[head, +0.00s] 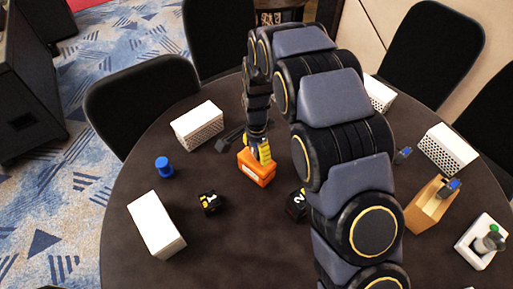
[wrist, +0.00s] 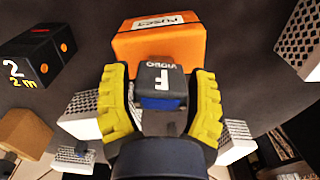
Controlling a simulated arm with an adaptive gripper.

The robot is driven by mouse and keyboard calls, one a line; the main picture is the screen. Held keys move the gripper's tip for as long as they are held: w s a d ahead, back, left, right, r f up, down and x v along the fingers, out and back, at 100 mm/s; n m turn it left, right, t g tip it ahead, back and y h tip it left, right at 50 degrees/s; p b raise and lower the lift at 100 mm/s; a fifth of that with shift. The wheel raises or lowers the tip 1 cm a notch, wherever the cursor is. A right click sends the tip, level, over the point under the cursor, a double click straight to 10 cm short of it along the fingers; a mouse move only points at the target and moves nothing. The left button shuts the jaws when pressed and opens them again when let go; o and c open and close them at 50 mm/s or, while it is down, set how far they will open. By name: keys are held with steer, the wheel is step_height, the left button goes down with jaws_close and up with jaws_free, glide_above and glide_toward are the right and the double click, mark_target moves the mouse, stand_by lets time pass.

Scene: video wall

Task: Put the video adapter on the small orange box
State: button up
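The video adapter (wrist: 162,79) is a small grey block with a blue lower part, marked "VIDEO" and "F". In the wrist view it sits between the yellow fingers of my gripper (wrist: 162,95), which close in on both its sides. The small orange box (wrist: 165,45), with a white label, is right behind the adapter there. In the head view my gripper (head: 262,150) points down over the orange box (head: 256,169) near the table's middle. The adapter is hidden there, and I cannot tell whether it touches the box.
A dark cube marked 2 (head: 297,204), another dark cube (head: 210,203) and a blue cylinder (head: 164,167) stand around the box. The table's front middle is clear.

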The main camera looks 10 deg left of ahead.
stand_by(0.3)
step_height(320, 180, up, 12)
steer(key=shift+r, duration=0.2)
stand_by(0.3)
steer(key=s+d+r+n+g, duration=0.1)
steer(key=s+d+r+n, duration=0.3)
steer(key=s+d, duration=0.45)
steer(key=s+d+r+n, duration=0.2)
steer(key=s+d+r, duration=0.3)
steer(key=s+d, duration=0.3)
steer(key=s+n, duration=0.1)
steer(key=s, duration=0.2)
steer(key=s+d+n, duration=0.1)
steer(key=s, duration=0.3)
steer(key=s+d+n, duration=0.1)
steer(key=s, duration=0.3)
steer(key=shift+s+d+f+g, duration=0.1)
steer(key=shift+s+g, duration=0.1)
steer(key=shift+g, duration=0.1)
